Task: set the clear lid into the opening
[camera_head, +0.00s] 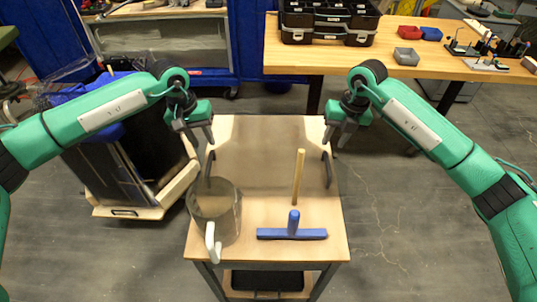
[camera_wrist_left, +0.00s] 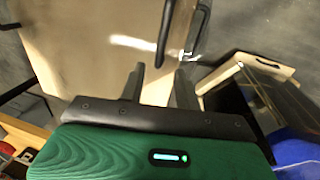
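A faint, slightly darker see-through sheet, seemingly the clear lid (camera_head: 265,160), lies on the wooden cart top between two dark upright handles. I cannot make out its edges well, and no opening shows clearly. The left handle (camera_head: 208,168) stands just below my left gripper (camera_head: 202,138); a dark handle also shows beyond the fingers in the left wrist view (camera_wrist_left: 166,35). The right handle (camera_head: 327,170) stands below my right gripper (camera_head: 339,137). Both grippers are above the cart's side edges, fingers apart and empty. The left gripper's two fingers show apart in the wrist view (camera_wrist_left: 158,82).
A clear round vessel (camera_head: 228,195) with a white bent pipe (camera_head: 212,243) stands at the cart's front left. A wooden rod (camera_head: 298,178) and a blue T-shaped piece (camera_head: 310,234) are at the front right. A workbench (camera_head: 345,62) with toolboxes stands behind.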

